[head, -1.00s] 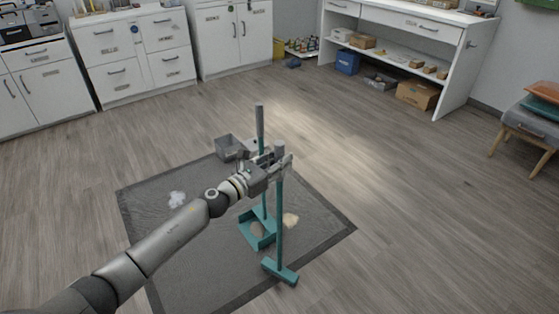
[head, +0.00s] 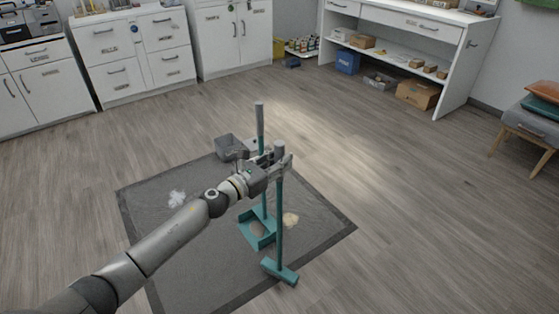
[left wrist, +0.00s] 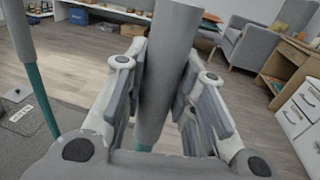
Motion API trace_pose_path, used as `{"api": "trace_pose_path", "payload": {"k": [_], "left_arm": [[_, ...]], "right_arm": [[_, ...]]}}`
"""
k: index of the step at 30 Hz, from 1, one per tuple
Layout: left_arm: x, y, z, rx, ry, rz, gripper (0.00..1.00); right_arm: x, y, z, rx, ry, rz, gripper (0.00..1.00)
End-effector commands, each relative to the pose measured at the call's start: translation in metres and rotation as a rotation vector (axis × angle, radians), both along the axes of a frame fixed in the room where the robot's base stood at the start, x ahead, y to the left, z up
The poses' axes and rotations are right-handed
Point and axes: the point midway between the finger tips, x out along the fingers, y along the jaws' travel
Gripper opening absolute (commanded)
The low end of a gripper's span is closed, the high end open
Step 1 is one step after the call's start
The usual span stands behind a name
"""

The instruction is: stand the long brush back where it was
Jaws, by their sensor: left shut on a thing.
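The long brush (head: 279,225) stands upright, with a grey grip on top, a teal pole and a teal head (head: 279,271) low at the mat's right edge. My left gripper (head: 279,164) is shut on its grey grip, which also fills the middle of the left wrist view (left wrist: 167,80). Whether the head touches the floor I cannot tell. A teal long-handled dustpan (head: 256,232) stands upright on the mat just behind and left of the brush. Its pole also shows at the left of the left wrist view (left wrist: 40,95). My right gripper is in neither view.
The dark grey mat (head: 180,255) carries a white fluffy clump (head: 177,198), a beige clump (head: 290,219) and a grey bin (head: 230,147). White cabinets and a white shelf desk (head: 405,32) line the back. A cushioned stool (head: 528,122) is at right. The wooden floor between is clear.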

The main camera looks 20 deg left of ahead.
Motion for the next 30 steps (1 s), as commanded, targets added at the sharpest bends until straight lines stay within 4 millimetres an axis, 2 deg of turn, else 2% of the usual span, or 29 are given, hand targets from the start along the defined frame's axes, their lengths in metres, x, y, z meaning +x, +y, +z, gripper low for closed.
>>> {"api": "trace_pose_path", "payload": {"k": [7,8,13,24,30], "left_arm": [[0.000,0.000,0.000,-0.001,-0.003,0.000,0.00],[0.000,0.000,0.001,-0.001,-0.003,0.000,0.28],[0.000,0.000,0.000,-0.001,-0.002,0.000,0.50],[-0.002,0.001,-0.003,0.000,0.003,0.000,0.50],[-0.024,0.012,-0.003,0.002,0.004,0.000,0.50]], "right_arm": [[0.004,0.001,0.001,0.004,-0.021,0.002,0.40],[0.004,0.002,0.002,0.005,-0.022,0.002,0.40],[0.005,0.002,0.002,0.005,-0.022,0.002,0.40],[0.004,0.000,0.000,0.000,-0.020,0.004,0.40],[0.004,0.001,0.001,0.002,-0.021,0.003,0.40]]}}
